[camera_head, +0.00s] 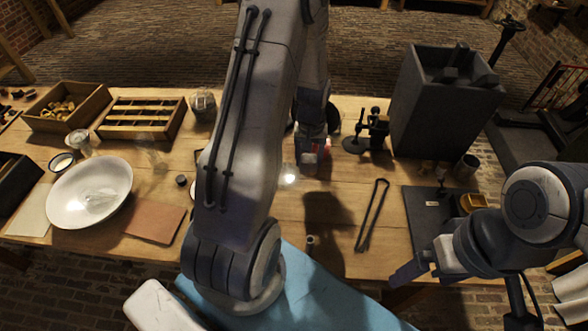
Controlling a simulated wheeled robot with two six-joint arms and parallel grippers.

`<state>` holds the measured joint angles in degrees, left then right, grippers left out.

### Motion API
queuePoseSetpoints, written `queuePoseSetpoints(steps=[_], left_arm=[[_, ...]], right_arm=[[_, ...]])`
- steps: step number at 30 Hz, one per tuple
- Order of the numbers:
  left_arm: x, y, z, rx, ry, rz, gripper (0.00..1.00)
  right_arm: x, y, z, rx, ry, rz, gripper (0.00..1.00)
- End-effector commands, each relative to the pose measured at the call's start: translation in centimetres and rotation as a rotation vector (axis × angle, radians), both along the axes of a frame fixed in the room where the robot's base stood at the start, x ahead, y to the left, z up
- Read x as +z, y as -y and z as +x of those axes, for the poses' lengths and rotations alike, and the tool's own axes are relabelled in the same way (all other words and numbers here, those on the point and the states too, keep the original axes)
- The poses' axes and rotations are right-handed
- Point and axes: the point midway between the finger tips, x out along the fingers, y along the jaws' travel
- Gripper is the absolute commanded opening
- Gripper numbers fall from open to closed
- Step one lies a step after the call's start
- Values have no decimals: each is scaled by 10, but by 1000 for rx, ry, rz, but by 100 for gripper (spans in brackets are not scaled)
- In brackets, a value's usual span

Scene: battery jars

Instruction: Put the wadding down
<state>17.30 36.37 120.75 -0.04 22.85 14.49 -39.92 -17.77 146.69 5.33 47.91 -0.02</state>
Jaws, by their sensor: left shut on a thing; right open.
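My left gripper (312,160) hangs over the middle of the table, on the forearm that comes down from the top of the picture. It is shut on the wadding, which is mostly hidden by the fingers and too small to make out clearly. A shadow falls on the boards just below it. My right gripper (404,273) is open and empty near the table's front edge, low and right of the middle.
A white bowl (62,203), a reddish-brown sheet (155,221) and wooden trays (99,104) fill the left. Long dark tongs (372,215) lie right of the middle. A dark box (398,125), a small black stand (354,146) and a dark mat (422,211) occupy the right. Blue cloth (318,292) lies in front.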

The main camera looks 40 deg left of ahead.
Motion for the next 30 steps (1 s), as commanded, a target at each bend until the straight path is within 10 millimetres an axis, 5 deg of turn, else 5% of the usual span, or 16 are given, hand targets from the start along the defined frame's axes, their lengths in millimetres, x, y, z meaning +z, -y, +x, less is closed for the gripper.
queuePoseSetpoints(steps=[12, 30], left_arm=[[-50, -86, -2, 2, -3, -2, 7], [-96, -92, -1, -4, -1, -1, 7]], right_arm=[[26, 0, 0, -1, 0, 0, 89], [40, 0, 0, -2, 0, 0, 89]])
